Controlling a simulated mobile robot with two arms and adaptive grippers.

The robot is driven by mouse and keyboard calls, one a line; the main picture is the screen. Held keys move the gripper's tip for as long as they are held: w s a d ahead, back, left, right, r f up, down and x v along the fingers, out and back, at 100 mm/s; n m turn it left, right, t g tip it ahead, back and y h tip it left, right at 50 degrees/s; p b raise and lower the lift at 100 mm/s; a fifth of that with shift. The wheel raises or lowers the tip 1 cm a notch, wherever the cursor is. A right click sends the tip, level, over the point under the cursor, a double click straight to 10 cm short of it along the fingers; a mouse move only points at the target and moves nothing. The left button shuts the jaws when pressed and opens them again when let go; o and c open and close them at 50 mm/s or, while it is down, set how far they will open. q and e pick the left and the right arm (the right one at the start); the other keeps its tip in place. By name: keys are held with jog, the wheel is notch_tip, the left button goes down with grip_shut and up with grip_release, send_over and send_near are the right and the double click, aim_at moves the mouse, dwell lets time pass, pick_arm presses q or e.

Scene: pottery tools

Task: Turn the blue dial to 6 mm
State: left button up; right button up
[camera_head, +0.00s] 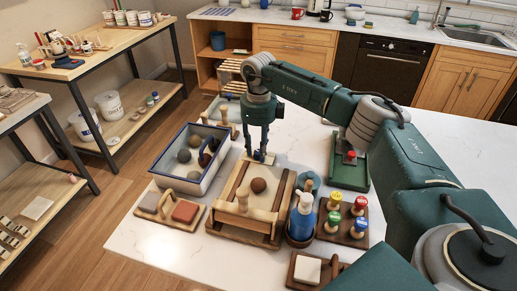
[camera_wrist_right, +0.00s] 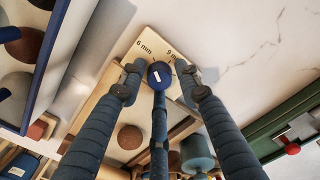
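The blue dial (camera_wrist_right: 160,74) is round with a short white mark. It sits on a pale board (camera_wrist_right: 122,48) lettered "6 mm" and "9 mm"; I cannot tell exactly which label the mark points to. My right gripper (camera_wrist_right: 160,78) has its fingertips apart, one on each side of the dial. A slim dark bar runs toward the dial between them. Whether the fingers touch the dial is unclear. In the head view the right gripper (camera_head: 263,150) points down at the far end of a wooden frame (camera_head: 215,218) holding a brown clay ball (camera_head: 258,185). My left gripper is not in view.
A blue-and-white bin (camera_head: 170,178) with several balls stands left of the frame. A blue bottle (camera_head: 302,222) and a board of coloured-top stamps (camera_head: 345,238) stand right. A green tray (camera_head: 352,180) with a red knob lies beyond.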

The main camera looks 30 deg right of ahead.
jog(key=shift+r, duration=0.1)
notch_tip(320, 180, up, 12)
dwell(0.4)
dwell(0.4)
